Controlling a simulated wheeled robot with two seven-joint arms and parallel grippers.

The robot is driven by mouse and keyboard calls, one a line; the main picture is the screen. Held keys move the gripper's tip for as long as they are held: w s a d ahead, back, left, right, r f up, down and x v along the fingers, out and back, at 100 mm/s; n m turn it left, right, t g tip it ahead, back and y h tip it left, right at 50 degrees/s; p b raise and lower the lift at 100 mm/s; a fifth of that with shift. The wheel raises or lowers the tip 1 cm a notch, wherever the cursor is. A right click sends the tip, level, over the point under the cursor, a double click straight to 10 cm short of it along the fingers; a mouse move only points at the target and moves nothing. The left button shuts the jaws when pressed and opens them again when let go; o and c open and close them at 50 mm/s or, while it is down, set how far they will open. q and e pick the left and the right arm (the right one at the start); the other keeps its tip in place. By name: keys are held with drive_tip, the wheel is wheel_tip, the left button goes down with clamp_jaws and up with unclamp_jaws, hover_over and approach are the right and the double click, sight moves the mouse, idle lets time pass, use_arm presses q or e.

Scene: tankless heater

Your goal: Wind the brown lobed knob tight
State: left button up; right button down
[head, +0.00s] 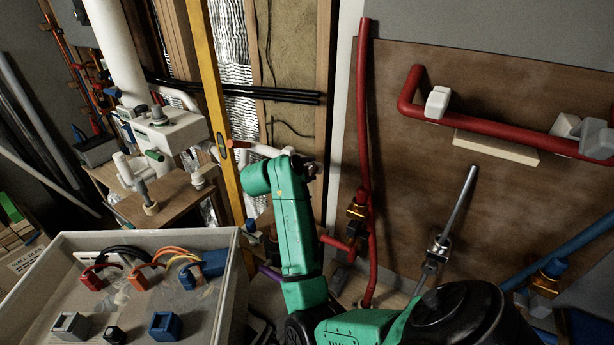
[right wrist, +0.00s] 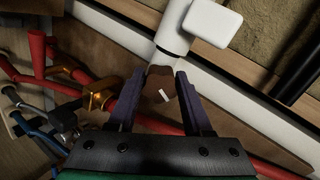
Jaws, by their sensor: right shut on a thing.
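In the right wrist view, the brown lobed knob (right wrist: 161,84) sits on the end of a white pipe fitting (right wrist: 173,50). A small pale mark shows on its face. My right gripper (right wrist: 159,92) has its two dark fingers on either side of the knob and is shut on it. In the head view, my green right arm reaches up to the wall, and the right gripper (head: 309,168) is dark and small at the end of the white pipe (head: 268,151). The knob is not clear in the head view. My left gripper is not in view.
A red pipe (head: 364,110) runs down the wall just right of my arm, with a brass valve (head: 356,208) on it. A yellow level (head: 213,110) stands left of the arm. An open grey box (head: 232,262) with wired connectors stands at lower left.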

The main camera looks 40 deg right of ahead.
drive_tip(key=m+b, duration=0.2)
drive_tip(key=m, duration=0.1)
drive_tip(key=shift+f+m+b, duration=0.25)
drive_tip(key=shift+m+b, duration=0.15)
drive_tip(key=shift+r+m, duration=0.15)
drive_tip(key=shift+m, duration=0.15)
drive_tip(key=shift+r, duration=0.1)
